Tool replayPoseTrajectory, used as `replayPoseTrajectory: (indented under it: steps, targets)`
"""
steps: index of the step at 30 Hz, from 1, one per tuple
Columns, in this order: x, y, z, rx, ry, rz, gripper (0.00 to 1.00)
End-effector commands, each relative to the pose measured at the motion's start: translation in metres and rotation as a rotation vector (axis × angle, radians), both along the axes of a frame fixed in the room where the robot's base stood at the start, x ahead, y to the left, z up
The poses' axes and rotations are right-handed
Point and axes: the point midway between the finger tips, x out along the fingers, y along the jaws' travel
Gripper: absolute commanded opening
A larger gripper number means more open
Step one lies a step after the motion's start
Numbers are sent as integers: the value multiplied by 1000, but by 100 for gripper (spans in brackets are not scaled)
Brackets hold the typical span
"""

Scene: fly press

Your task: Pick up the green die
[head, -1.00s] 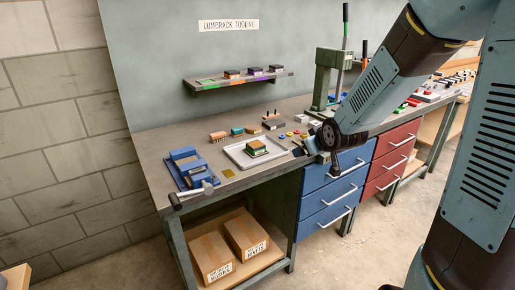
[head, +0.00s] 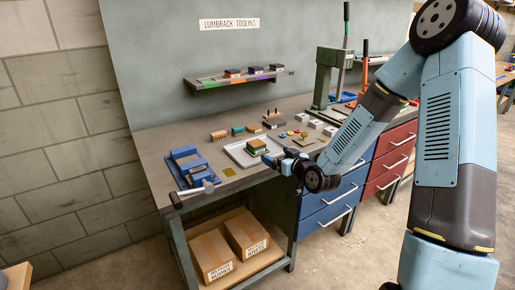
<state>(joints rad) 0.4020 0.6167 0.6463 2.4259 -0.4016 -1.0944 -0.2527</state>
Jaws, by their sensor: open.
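A small block with green and dark layers and a lighter top, which looks like the green die (head: 256,146), rests in the white tray (head: 236,155) on the bench. My gripper (head: 270,158) is at the tray's front right side, low and just to the right of the die. It is open, and nothing shows between its fingers. The fingers are small in the view, and I cannot tell the exact gap to the die.
A blue fixture (head: 186,168) and a hammer (head: 194,191) lie left of the tray. A brush (head: 218,135) and small blocks stand behind it. The green fly press (head: 325,78) stands to the right. A wall shelf (head: 240,78) holds several dies, with its green-marked place empty.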

Motion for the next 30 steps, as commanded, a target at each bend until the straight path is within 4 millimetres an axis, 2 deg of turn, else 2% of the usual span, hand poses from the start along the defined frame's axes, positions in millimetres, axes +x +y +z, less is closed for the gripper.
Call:
replayPoseTrajectory:
  steps: [10,20,30]
  targets:
    - [48,32,-9,0,1,0,94]
    - [67,44,-13,0,2,-1,94]
    - [102,66,-20,0,1,0,94]
